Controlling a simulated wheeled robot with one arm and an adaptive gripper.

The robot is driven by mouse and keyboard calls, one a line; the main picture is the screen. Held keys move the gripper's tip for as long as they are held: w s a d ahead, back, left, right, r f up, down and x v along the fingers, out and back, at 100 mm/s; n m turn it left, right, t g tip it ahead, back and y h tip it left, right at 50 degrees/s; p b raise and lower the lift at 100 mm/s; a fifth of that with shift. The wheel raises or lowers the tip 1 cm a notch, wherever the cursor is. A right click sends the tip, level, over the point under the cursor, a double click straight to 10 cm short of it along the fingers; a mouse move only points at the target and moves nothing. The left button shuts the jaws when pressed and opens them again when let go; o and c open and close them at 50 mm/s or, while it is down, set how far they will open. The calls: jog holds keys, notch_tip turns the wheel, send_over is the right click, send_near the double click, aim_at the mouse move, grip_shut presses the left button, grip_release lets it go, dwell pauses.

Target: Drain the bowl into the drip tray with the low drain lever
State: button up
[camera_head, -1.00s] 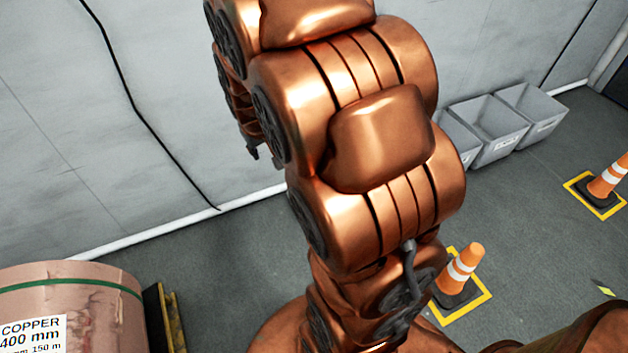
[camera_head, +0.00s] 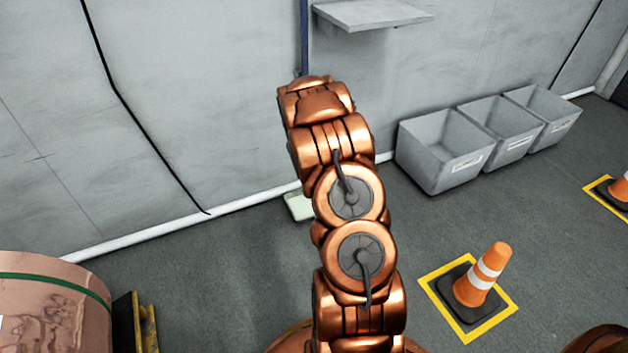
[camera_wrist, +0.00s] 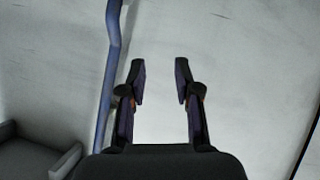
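My gripper (camera_wrist: 160,82) is open and empty in the wrist view, with a pale wall beyond its fingers. In the head view it is hidden behind my copper arm, which reaches toward the wall. No bowl or drain lever can be made out in either view. A pale, flat, tray-like thing (camera_head: 297,206) lies on the floor by the wall, partly hidden by my arm; I cannot tell whether it is the drip tray. A blue pipe (camera_head: 304,35) runs down the wall behind my arm; a blue pipe (camera_wrist: 108,80) also shows left of the fingers in the wrist view.
A grey wall shelf (camera_head: 372,14) is at the top. Several grey bins, the nearest (camera_head: 425,160), line the wall at right. An orange cone (camera_head: 483,275) stands on the floor at front right. A copper roll (camera_head: 50,310) is at lower left. A grey ledge (camera_wrist: 30,158) fills the wrist view's lower left.

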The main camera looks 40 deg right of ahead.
jog(key=s+d+f+t+h+b, duration=0.1)
jog(key=d+f+t+b, duration=0.2)
jog(key=f, duration=0.4)
jog(key=s+d+f+m+h+b, duration=0.1)
jog(key=d+f+b, duration=0.1)
jog(key=f+b, duration=0.45)
jog(key=s+d+f+t+h+b, duration=0.1)
jog(key=d+f+t+b, duration=0.15)
jog(key=f, duration=0.55)
jog(key=b+x, duration=0.2)
jog(key=x, duration=0.5)
jog(key=shift+w+d+f+g+b, duration=0.2)
jog(key=shift+d+f+g+b, duration=0.1)
jog(key=shift+d+g+b, duration=0.15)
grip_shut()
jog(key=shift+r, duration=0.1)
